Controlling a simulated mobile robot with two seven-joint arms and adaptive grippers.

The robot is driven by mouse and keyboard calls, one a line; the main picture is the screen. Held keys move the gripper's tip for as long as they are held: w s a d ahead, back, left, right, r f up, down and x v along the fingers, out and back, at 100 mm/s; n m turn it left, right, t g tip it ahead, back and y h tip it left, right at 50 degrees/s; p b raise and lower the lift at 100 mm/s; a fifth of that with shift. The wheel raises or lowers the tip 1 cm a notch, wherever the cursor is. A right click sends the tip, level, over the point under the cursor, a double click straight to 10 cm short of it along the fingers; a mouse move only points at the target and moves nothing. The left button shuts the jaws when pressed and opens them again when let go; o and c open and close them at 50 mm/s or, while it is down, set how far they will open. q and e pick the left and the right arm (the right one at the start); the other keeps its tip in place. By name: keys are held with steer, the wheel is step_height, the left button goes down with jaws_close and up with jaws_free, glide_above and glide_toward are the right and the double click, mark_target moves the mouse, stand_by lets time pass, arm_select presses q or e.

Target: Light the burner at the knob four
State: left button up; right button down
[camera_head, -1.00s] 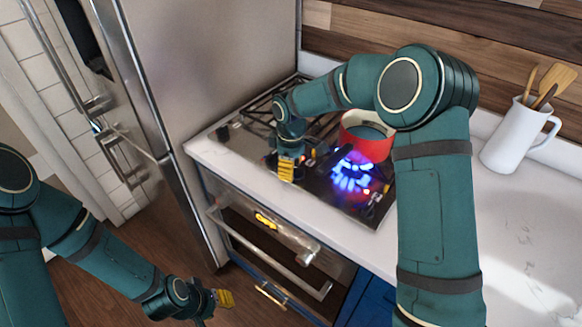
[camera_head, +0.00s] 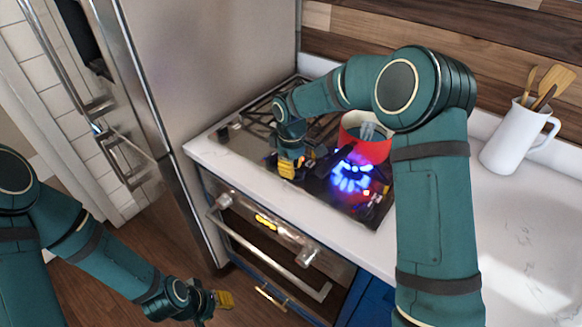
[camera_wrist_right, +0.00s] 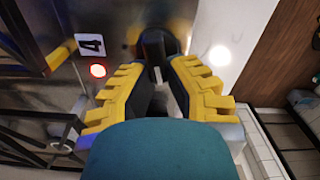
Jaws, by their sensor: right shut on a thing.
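In the right wrist view, a dark knob (camera_wrist_right: 157,48) stands between the yellow-padded fingers of my right gripper (camera_wrist_right: 158,72), which is shut on it. A white label reading 4 (camera_wrist_right: 90,45) and a glowing red light (camera_wrist_right: 97,70) are beside it. In the head view, my right gripper (camera_head: 289,168) is at the front of the cooktop (camera_head: 240,146), and the knob is hidden. Blue flames (camera_head: 352,176) burn at the front right burner. My left gripper (camera_head: 222,299) hangs low in front of the oven; its jaw opening is unclear.
A red pot (camera_head: 366,147) stands on the cooktop behind the flames, partly hidden by my right arm. A white jug (camera_head: 517,138) with wooden utensils stands on the right counter. The steel fridge (camera_head: 225,60) borders the cooktop at left. The oven (camera_head: 270,238) is below.

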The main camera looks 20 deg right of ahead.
steer(key=m, duration=0.4)
steer(key=shift+w+d+m, duration=0.2)
steer(key=shift+d+m, duration=0.05)
steer(key=shift+m, duration=0.15)
steer(key=shift+d+f+m+p, duration=0.1)
steer(key=shift+d+m+p, duration=0.1)
steer(key=shift+m, duration=0.65)
steer(key=shift+d+m+p, duration=0.1)
steer(key=shift+m+p, duration=0.1)
steer(key=shift+m, duration=0.65)
steer(key=c, duration=0.9)
jaws_free()
steer(key=shift+c, duration=0.2)
steer(key=shift+w, duration=0.1)
step_height(320, 180, up, 12)
